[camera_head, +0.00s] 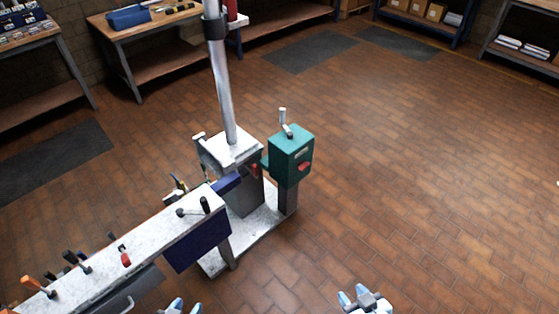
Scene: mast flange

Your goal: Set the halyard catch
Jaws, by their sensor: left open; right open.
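A silver mast (223,95) stands upright in a grey-white flange block (232,150). A teal box (290,157) stands on a post just right of it, with a grey lever (284,122) upright on top and a red part (304,167) on its front. I cannot tell which part is the halyard catch. My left gripper (181,307) is open at the bottom edge, partly cut off, in front of the bench. My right gripper (363,296) is open at the bottom, right of and well apart from the box. Neither touches anything.
A long white bench (150,245) with several handles and small levers runs from the lower left to the mast's foot. Worktables (160,26) and shelves (425,20) line the back. The brick floor (420,150) on the right is clear.

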